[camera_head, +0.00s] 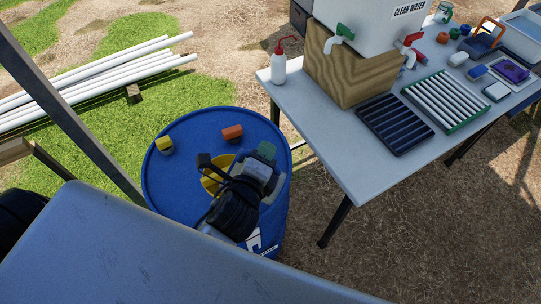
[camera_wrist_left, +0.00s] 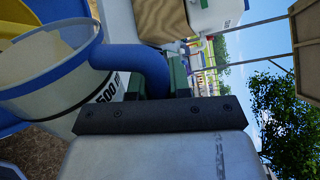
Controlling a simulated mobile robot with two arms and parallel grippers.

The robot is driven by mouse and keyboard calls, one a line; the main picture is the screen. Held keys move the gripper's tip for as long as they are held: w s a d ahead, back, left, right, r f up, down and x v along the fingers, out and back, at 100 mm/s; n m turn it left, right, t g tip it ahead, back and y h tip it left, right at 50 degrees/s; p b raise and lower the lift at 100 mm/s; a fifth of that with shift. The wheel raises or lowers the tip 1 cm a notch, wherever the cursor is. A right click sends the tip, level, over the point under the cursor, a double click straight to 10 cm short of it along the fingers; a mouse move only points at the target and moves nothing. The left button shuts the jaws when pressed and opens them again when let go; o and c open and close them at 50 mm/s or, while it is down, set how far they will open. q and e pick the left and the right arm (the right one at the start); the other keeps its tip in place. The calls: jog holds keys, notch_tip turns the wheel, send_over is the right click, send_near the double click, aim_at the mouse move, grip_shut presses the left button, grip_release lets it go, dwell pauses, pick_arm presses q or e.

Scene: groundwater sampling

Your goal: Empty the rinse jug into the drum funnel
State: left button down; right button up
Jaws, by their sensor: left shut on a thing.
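The blue drum (camera_head: 180,190) stands beside the table. A yellow funnel (camera_head: 211,184) sits in its top, partly covered by my left arm. My left gripper (camera_head: 265,160) is above the drum. In the left wrist view the gripper (camera_wrist_left: 165,85) is shut on the blue handle of the rinse jug (camera_wrist_left: 108,90). The jug is white, with a blue rim and volume marks. It is tipped well over, its mouth towards the yellow funnel (camera_wrist_left: 40,14). I cannot tell whether liquid is in it or flowing. My right gripper is out of view.
Yellow (camera_head: 164,145) and orange (camera_head: 232,132) caps sit on the drum top. The grey table (camera_head: 330,150) at right holds a red-capped wash bottle (camera_head: 279,66), a water tank on a wooden stand (camera_head: 345,75) and racks (camera_head: 393,124).

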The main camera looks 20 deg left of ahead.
pick_arm(q)
jog(key=shift+a+r+p, duration=0.25)
jog(key=shift+r+p, duration=0.2)
jog(key=shift+a+r+n+h+p, duration=0.3)
jog(key=shift+a+r+n+p, duration=0.15)
jog(key=shift+a+n+p, duration=0.3)
jog(key=a+n+p, duration=0.1)
jog(key=a+r+p, duration=0.1)
jog(key=shift+w+r+n+h+p, duration=0.1)
jog(key=shift+r+n+h+p, duration=0.05)
jog(key=shift+n+h+p, duration=0.2)
jog(key=shift+a+r+n+h+p, duration=0.15)
jog(key=shift+a+r+n+p, duration=0.1)
jog(key=shift+a+n+p, duration=0.25)
jog(key=shift+a+r+n+h+p, duration=0.1)
jog(key=shift+a+r+n+p, duration=0.15)
jog(key=shift+a, duration=0.3)
jog(key=shift+a+r+n+p, duration=0.15)
jog(key=shift+a+n+p, duration=0.3)
jog(key=shift+a, duration=0.25)
